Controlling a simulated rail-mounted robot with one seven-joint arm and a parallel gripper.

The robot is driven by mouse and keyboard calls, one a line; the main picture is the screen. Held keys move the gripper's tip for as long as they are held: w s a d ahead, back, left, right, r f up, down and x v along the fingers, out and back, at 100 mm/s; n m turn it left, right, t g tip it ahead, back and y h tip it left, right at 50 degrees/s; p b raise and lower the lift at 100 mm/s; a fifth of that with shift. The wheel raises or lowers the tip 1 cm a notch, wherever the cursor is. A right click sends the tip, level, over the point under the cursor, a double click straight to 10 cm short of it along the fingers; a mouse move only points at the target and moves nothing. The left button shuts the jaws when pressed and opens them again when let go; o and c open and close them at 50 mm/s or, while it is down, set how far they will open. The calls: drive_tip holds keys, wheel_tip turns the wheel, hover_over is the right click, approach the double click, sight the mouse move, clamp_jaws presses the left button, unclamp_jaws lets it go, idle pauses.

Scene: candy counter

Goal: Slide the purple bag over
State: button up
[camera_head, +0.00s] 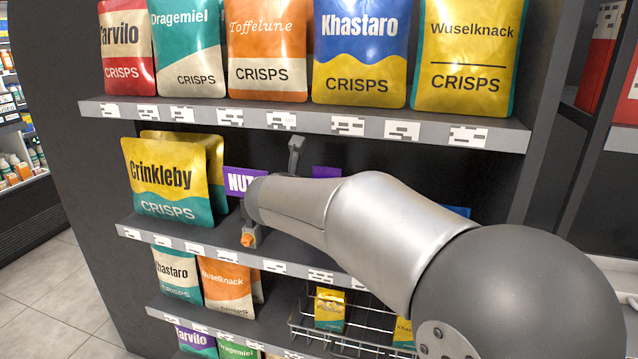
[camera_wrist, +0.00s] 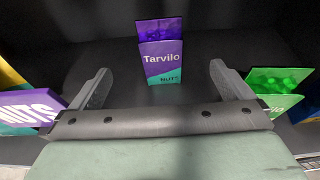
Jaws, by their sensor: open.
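A purple bag (camera_wrist: 161,62) with a teal lower corner, marked Tarvilo NUTS, stands upright at the back in the wrist view, with another purple panel behind its top. In the head view, only a purple patch (camera_head: 326,172) shows there above my arm. My gripper (camera_wrist: 159,80) is open and empty. Its fingers point to the back of the shelf, one to each side of the Tarvilo bag in the picture, with the bag beyond the fingertips. A second purple thing marked NUTS (camera_wrist: 28,107) is at the left, outside the left finger; it also shows in the head view (camera_head: 245,181).
A green bag (camera_wrist: 279,88) stands just outside the right finger. Yellow Crinkleby bags (camera_head: 165,180) stand at the left of the same shelf (camera_head: 200,245). The shelf above (camera_head: 300,117) holds a row of crisps bags. A wire basket (camera_head: 345,340) sits below.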

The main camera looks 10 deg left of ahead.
sight(319, 172)
drive_tip(key=p+x, duration=0.3)
drive_tip(key=x, duration=1.3)
drive_tip(key=shift+w, duration=0.25)
drive_tip(key=shift+d+f, duration=0.1)
drive_tip(key=c, duration=1)
